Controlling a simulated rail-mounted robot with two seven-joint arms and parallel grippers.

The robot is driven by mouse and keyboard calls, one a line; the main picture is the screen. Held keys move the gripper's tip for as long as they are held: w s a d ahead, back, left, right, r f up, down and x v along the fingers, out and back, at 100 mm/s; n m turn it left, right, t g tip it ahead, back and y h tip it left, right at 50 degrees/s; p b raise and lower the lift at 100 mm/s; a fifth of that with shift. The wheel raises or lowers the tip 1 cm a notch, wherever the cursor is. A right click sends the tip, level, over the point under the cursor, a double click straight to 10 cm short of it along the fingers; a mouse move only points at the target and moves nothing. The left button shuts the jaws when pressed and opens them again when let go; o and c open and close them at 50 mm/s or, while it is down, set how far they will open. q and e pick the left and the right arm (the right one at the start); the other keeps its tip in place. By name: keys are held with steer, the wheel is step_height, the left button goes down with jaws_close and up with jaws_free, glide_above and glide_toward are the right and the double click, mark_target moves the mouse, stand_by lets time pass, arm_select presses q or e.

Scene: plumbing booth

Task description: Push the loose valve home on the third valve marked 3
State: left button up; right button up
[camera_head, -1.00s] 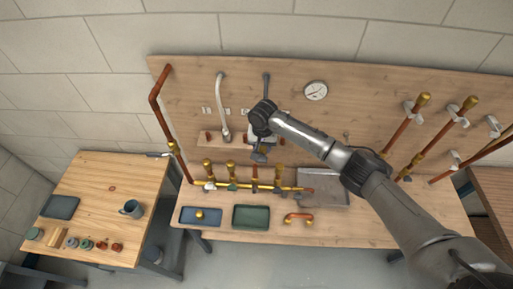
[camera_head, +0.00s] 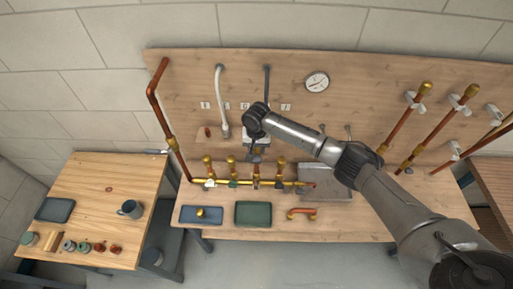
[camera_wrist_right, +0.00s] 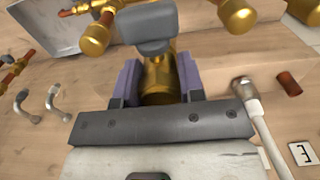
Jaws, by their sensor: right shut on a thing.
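My right gripper (camera_head: 255,156) is over the brass manifold (camera_head: 218,182), near its third upright from the left. In the right wrist view its two purple fingers (camera_wrist_right: 160,80) are shut on a brass cylinder (camera_wrist_right: 157,88), the valve body. A grey block (camera_wrist_right: 146,28) sits against the far end of that cylinder. The gripper hides most of the third valve in the head view, so I cannot tell how far it is seated. My left gripper is not in view.
Neighbouring brass valves (camera_head: 231,166) and (camera_head: 278,169) stand close on both sides. A white hose (camera_head: 219,95) hangs behind.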

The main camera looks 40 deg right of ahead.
mark_target(256, 152)
steer(key=shift+f, duration=0.15)
stand_by(0.3)
steer(key=shift+p, duration=0.55)
steer(key=shift+f, duration=0.45)
stand_by(0.5)
steer(key=shift+f+b, duration=0.4)
steer(key=shift+f, duration=0.5)
steer(key=shift+f+b, duration=0.35)
steer(key=shift+f, duration=0.55)
steer(key=o, duration=1.1)
steer(key=shift+o, duration=0.2)
